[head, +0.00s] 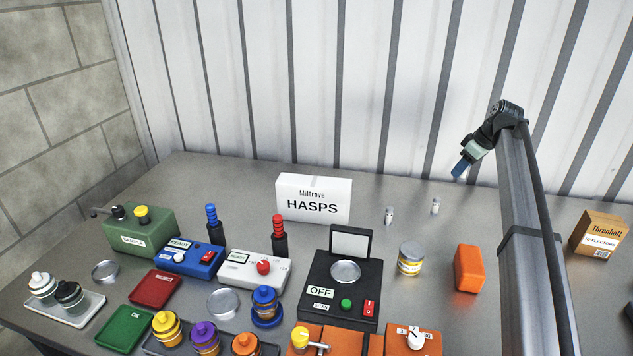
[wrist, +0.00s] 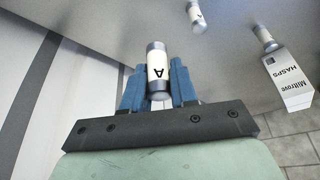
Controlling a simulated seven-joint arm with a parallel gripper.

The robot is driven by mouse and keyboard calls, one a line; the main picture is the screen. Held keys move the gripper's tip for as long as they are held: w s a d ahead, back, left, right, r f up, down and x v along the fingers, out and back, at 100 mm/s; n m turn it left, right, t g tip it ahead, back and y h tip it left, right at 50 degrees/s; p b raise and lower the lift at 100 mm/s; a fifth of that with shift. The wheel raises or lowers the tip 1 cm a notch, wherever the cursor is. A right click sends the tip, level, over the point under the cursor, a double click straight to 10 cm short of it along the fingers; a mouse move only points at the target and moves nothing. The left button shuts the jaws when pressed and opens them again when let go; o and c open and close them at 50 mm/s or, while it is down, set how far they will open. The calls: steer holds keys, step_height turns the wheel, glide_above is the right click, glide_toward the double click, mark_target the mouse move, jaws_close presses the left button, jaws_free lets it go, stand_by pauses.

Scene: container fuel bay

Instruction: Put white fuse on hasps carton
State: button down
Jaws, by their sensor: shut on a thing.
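My gripper (head: 460,170) is raised above the back right of the table. In the wrist view its blue fingers (wrist: 158,80) are shut on a white fuse (wrist: 157,62) with metal end caps and a letter A. The held fuse cannot be made out in the head view. The white hasps carton (head: 313,199) stands at the back middle of the table, left of my gripper and apart from it. The carton also shows at the right of the wrist view (wrist: 289,82). Two similar white fuses (head: 389,215) (head: 435,206) stand on the table between the carton and my gripper.
A black scanner box (head: 341,285) with a raised screen stands in front of the carton. A yellow-labelled jar (head: 411,258) and an orange block (head: 468,269) are right of it. A Threnholt carton (head: 598,234) stands far right. Red and blue handles (head: 279,235) are left of the scanner.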

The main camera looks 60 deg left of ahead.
steer(key=s+a+r+n+g, duration=0.1)
steer(key=s+a+r+n, duration=0.15)
steer(key=s+a, duration=0.65)
steer(key=s+a+r+n, duration=0.1)
steer(key=s+a+r, duration=0.2)
steer(key=s+a, duration=0.65)
step_height(320, 180, up, 6)
steer(key=m+t, duration=0.2)
steer(key=m, duration=0.3)
glide_above(310, 177)
steer(key=d, duration=0.2)
steer(key=shift+m, duration=0.25)
steer(key=shift+s+a+f, duration=0.1)
steer(key=shift+a+f, duration=0.05)
steer(key=shift+f, duration=4.65)
steer(key=shift+f, duration=0.1)
steer(key=c, duration=0.9)
jaws_free()
steer(key=v, duration=1.2)
